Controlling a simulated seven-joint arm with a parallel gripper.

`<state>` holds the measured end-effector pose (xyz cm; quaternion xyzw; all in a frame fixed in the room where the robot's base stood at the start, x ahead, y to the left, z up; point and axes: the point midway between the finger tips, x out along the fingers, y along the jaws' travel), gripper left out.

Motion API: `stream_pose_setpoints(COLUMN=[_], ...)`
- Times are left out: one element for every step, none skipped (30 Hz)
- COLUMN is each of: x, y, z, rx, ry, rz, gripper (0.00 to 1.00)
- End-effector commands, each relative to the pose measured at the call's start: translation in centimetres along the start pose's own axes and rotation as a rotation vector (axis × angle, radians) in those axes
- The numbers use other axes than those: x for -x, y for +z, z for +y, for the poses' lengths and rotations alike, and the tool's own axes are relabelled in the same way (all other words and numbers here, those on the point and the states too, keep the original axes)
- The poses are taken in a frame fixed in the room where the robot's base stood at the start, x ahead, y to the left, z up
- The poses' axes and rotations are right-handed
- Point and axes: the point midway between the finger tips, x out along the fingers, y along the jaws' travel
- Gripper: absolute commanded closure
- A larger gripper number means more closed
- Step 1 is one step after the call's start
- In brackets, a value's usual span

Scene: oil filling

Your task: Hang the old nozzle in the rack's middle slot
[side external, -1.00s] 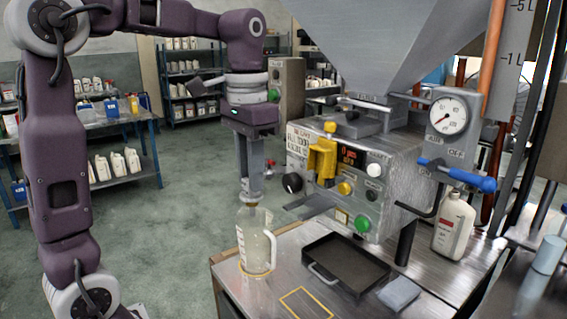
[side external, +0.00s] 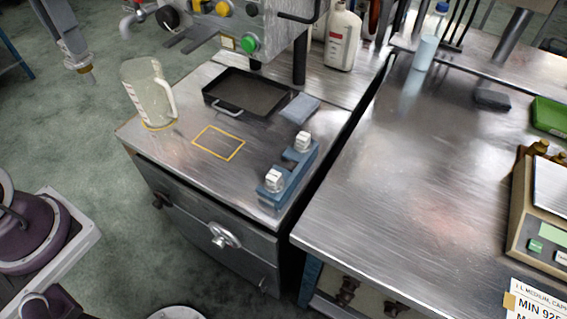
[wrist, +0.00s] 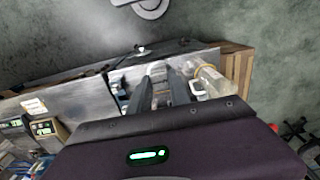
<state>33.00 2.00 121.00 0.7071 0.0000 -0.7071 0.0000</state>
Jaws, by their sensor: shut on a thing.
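My gripper (side external: 80,60) hangs at the upper left of the side view, left of the jug and beyond the bench edge. It is shut on the old nozzle (side external: 89,76), a small piece with a brownish tip pointing down. In the wrist view the nozzle (wrist: 158,72) shows as a pale round piece between my fingers (wrist: 162,92). The blue rack (side external: 291,183) stands on the front right of the steel cabinet top. White-topped nozzles sit at its far end (side external: 303,141) and near end (side external: 273,180). No nozzle shows in its middle slot. The gripper is well away from the rack.
A clear measuring jug (side external: 147,92) stands at the cabinet's left edge. A black drip tray (side external: 247,93), a grey-blue cloth (side external: 299,107) and a yellow outlined square (side external: 218,143) lie between jug and rack. The filling machine (side external: 240,25) stands behind.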

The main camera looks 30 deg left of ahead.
Motion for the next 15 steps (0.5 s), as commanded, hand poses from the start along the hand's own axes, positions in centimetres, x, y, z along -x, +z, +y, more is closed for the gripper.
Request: stream_pose_setpoints(x=[0.0,0.0,0.0,0.0,0.0,0.0,0.0,0.0,-0.1,-0.3,-0.5,-0.8,-1.2,-1.6,-2.3], y=[0.0,0.0,0.0,0.0,0.0,0.0,0.0,-0.1,-0.5,-0.9,-1.6,-2.6,-3.5,-4.6,-6.2], z=[0.0,0.0,0.0,0.0,0.0,0.0,0.0,0.0,0.1,0.2,0.4,0.8,1.1,1.6,2.4], rx=[0.0,0.0,0.0,0.0,0.0,0.0,0.0,0.0,-0.001,-0.002,-0.004,-0.005,-0.007,-0.007,-0.008], ry=[0.0,0.0,0.0,0.0,0.0,0.0,0.0,0.0,0.0,0.0,0.0,0.001,0.001,0.001,0.001], rz=[0.0,0.0,0.0,0.0,0.0,0.0,0.0,0.0,-0.001,-0.001,-0.002,-0.004,-0.004,-0.005,-0.006], gripper=[1.0,1.0,1.0,1.0,1.0,1.0,1.0,1.0,1.0,1.0,1.0,1.0,1.0,1.0,1.0])
